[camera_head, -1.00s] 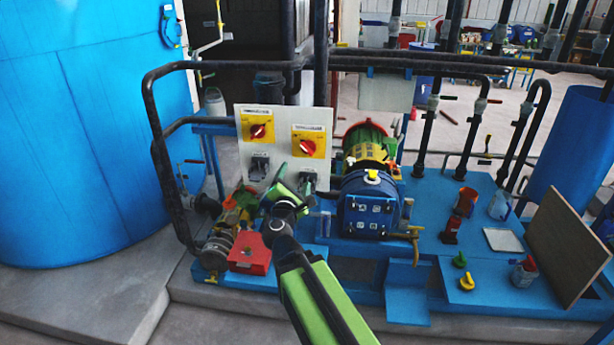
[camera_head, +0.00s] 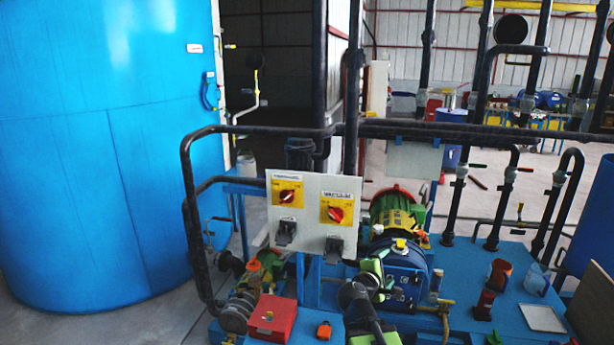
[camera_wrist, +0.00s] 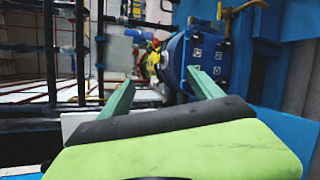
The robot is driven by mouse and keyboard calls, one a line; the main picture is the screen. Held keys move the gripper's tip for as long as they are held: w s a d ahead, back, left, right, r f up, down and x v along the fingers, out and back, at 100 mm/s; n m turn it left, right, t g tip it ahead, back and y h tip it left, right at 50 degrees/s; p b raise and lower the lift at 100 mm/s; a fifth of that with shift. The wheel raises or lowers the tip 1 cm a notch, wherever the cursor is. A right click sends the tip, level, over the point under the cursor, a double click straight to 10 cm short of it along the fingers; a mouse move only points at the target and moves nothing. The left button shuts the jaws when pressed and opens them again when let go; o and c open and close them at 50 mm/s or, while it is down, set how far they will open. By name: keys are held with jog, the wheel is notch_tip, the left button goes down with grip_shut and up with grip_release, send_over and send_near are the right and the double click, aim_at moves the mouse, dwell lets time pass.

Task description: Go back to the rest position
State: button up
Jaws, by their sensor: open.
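My gripper (camera_head: 376,276) shows low in the head view, in front of the blue pump unit (camera_head: 403,268) and below right of the white control panel (camera_head: 313,214). The dark wrist hides part of what lies behind it. In the wrist view my gripper (camera_wrist: 163,84) has its two green fingers spread wide apart with nothing between them. The blue pump unit also shows beyond the fingers in the wrist view (camera_wrist: 208,58). The panel carries two red knobs on yellow plates, a left knob (camera_head: 287,196) and a right knob (camera_head: 336,214), with dark switches below.
A large blue tank (camera_head: 100,150) fills the left side. Black pipes (camera_head: 250,131) run around and above the panel. A red box (camera_head: 272,319) sits at the front. On the blue platform (camera_head: 455,268) at right stand a red-and-black item (camera_head: 484,304), cups and a white tray (camera_head: 543,318).

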jog(key=s+d+f+m+g+y, duration=0.2)
jog(key=s+d+f+m+g, duration=0.2)
jog(key=s+f+m+g, duration=0.45)
jog(key=s+a+f+m+g+y, duration=0.3)
jog(key=s+a+f+m+y, duration=0.3)
jog(key=s+a, duration=0.4)
jog(key=shift+a+f+m, duration=0.45)
jog(key=shift+a+f, duration=0.1)
jog(key=shift+f, duration=0.3)
